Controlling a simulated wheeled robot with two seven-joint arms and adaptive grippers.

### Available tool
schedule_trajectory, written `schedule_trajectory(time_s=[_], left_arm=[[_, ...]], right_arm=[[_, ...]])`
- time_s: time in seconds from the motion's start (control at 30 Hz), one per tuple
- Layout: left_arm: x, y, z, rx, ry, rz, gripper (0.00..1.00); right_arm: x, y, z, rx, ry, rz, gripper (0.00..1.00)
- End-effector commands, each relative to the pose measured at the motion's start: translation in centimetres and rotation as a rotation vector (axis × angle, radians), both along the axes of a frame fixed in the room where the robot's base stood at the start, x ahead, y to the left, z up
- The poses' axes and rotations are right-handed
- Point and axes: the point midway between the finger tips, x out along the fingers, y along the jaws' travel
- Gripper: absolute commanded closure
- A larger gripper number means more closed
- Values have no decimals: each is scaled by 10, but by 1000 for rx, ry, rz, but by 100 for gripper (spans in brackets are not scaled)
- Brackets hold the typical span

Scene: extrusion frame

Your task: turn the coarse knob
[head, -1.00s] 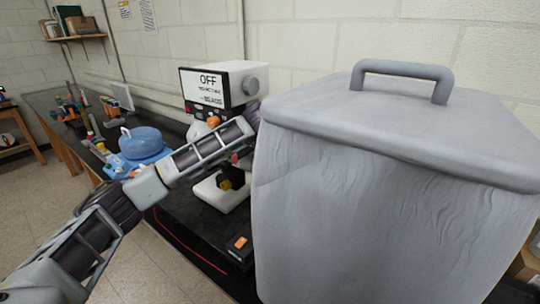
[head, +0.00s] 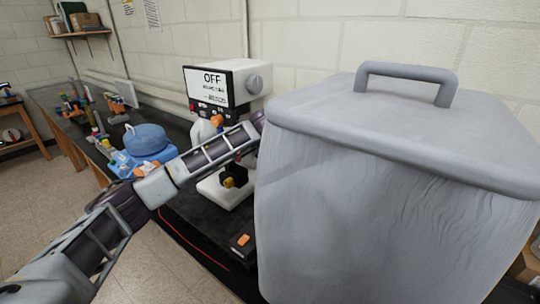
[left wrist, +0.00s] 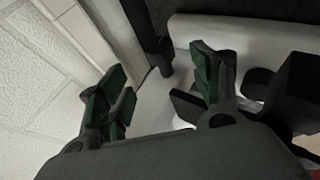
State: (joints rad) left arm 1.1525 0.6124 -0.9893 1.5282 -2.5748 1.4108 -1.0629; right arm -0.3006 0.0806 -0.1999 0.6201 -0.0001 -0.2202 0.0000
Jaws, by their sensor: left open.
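A white instrument (head: 238,75) with a screen reading OFF stands on the dark bench. A round grey knob (head: 255,81) is on its upper right side. A yellow round part (head: 228,182) is low on a black block above its white foot. No label shows which knob is the coarse one. My left arm crosses in front of the instrument, and its gripper end is hidden behind the grey bin in the head view. In the left wrist view my left gripper (left wrist: 158,82) is open, with dark green pads and nothing between them; white and black parts lie beyond. My right gripper is not in view.
A large grey lidded bin (head: 390,190) fills the right foreground, close beside the arm. A blue jug (head: 146,145) and several small items sit left on the bench (head: 180,225). A small black box with an orange top (head: 242,241) lies near the bench's front edge.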

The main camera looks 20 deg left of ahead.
Motion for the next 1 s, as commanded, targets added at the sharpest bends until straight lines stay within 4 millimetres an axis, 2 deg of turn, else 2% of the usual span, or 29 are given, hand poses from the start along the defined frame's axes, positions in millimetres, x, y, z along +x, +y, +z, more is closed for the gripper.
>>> schedule_trajectory(time_s=[1.0], left_arm=[[62, 14, -64, -1, 0, 0, 35]], right_arm=[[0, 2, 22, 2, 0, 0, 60]])
